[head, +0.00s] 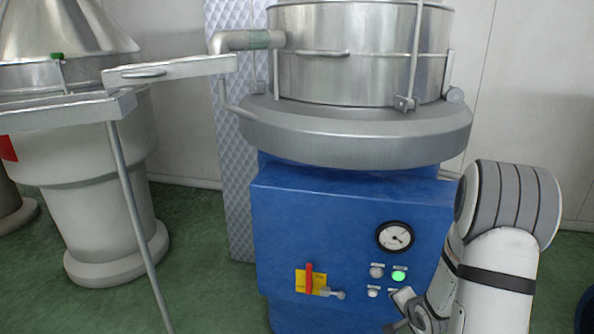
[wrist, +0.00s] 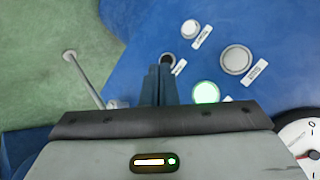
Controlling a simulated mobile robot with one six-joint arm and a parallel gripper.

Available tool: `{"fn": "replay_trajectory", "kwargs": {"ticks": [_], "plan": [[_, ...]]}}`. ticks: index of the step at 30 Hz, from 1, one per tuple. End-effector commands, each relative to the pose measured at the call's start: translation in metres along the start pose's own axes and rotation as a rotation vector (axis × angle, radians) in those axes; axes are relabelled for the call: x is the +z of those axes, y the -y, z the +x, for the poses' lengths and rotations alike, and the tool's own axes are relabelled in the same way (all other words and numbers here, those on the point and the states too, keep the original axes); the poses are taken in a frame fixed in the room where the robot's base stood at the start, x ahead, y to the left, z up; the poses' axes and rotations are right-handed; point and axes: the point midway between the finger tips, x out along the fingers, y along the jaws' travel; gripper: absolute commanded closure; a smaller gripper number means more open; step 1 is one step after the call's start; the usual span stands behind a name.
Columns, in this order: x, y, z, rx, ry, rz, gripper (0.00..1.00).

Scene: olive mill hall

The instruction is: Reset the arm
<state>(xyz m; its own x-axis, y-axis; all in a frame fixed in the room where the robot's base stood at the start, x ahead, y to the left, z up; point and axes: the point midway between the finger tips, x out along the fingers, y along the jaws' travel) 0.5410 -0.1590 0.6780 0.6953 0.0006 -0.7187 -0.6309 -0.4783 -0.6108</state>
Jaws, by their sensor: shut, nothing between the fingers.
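My gripper (wrist: 157,84) is in the lower middle of the wrist view, its two dark fingers together with nothing between them. It points at the blue control panel (wrist: 145,30). A lit green button (wrist: 205,92) shows just right of the fingers, and a dark round control (wrist: 167,60) is close to their tips. I cannot tell whether the fingertips touch the panel. In the head view my arm reaches in from the lower right, and its end is partly cut off by the bottom edge, beside the panel's buttons.
The blue machine (head: 320,215) carries a gauge (head: 395,237), a red handle on a yellow plate (head: 310,280) and a grey lever (head: 333,293). A steel vat (head: 350,70) with a wide rim stands above. A metal rail (head: 135,215) and another machine (head: 100,190) stand left.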

Motion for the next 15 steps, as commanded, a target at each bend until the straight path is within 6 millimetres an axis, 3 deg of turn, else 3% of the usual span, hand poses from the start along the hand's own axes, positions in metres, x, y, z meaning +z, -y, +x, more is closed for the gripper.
{"fn": "replay_trajectory", "kwargs": {"ticks": [1,7,15], "plan": [[-0.007,0.024,-0.027,0.029,-0.016,-0.070,1.00],[-0.011,0.073,-0.111,0.184,-0.019,-0.332,1.00],[0.017,0.120,-0.237,0.326,0.105,-0.630,1.00]]}}
